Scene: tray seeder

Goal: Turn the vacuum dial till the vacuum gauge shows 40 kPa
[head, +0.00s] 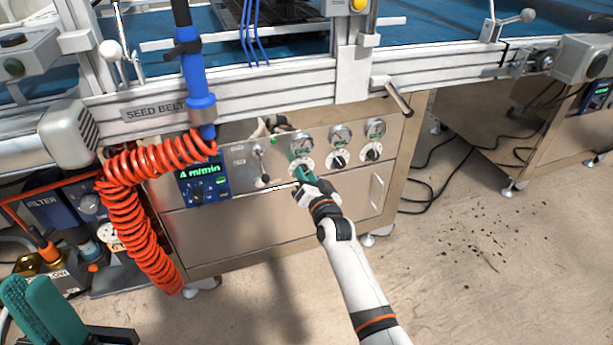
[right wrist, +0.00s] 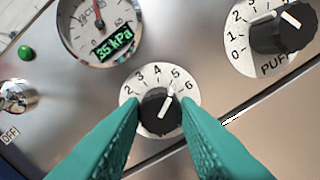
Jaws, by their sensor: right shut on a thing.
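The vacuum dial (right wrist: 158,116) is a black knob with a white pointer line on a white numbered scale. In the right wrist view its pointer aims near the 5. The vacuum gauge (right wrist: 100,22), just above and left of it, reads 35 kPa on its green display; it also shows in the head view (head: 302,142). My right gripper (right wrist: 160,125) has its teal fingers on both sides of the knob, shut on it. In the head view my right gripper (head: 304,174) hides part of the dial. My left gripper (head: 42,312) is at the lower left, far from the panel; its finger gap is unclear.
Two more gauges with dials (head: 339,160) sit to the right on the steel panel; the neighbouring puff dial (right wrist: 282,32) is close by. A lever (head: 260,165) and a speed display (head: 203,183) are left. An orange coiled hose (head: 140,225) hangs further left.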

